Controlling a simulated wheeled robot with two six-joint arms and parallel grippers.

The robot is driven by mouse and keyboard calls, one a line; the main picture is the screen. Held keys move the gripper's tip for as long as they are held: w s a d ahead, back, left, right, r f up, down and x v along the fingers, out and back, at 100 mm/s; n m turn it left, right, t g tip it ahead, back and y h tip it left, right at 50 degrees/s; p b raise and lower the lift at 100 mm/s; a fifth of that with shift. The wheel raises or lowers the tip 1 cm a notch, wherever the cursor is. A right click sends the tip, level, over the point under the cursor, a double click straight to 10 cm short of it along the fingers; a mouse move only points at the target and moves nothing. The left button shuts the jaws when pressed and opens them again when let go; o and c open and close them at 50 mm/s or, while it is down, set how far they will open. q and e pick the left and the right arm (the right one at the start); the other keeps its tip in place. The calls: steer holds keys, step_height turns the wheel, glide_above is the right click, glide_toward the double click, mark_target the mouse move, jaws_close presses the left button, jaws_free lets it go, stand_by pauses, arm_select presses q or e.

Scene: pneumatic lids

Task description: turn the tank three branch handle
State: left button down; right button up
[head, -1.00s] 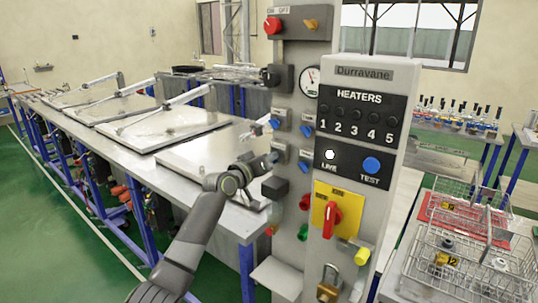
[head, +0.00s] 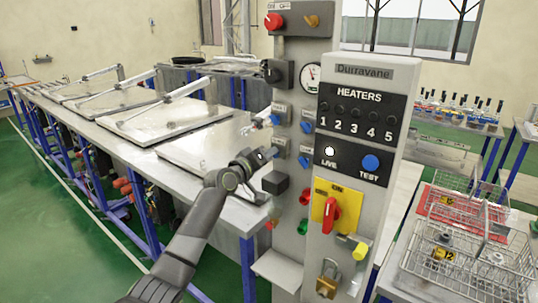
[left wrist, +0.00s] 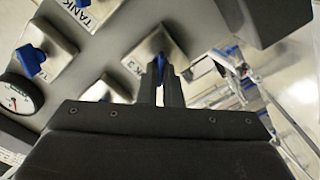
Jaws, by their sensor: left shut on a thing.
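The tank three branch handle is a small blue lever (left wrist: 158,62) on a metal plate whose label, partly hidden, ends in "K 3" in the left wrist view. My left gripper (left wrist: 161,78) is shut on this blue lever, with the fingers on either side of it. In the head view my left gripper (head: 269,154) reaches the left side of the grey panel (head: 290,205), where the fingertips hide most of the lever. My right gripper is not in view.
Other blue levers sit close by, such as one on a neighbouring plate (left wrist: 31,61), beside a gauge (left wrist: 18,95). A black box (head: 275,182) juts out just below my gripper. The heaters cabinet (head: 393,150) stands to the right, lidded tanks to the left.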

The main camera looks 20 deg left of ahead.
arm_select(q)
steer(key=c, duration=1.6)
jaws_free()
steer(key=b+v, duration=0.4)
steer(key=v, duration=1.3)
steer(key=shift+s, duration=0.15)
steer(key=shift+a, duration=0.1)
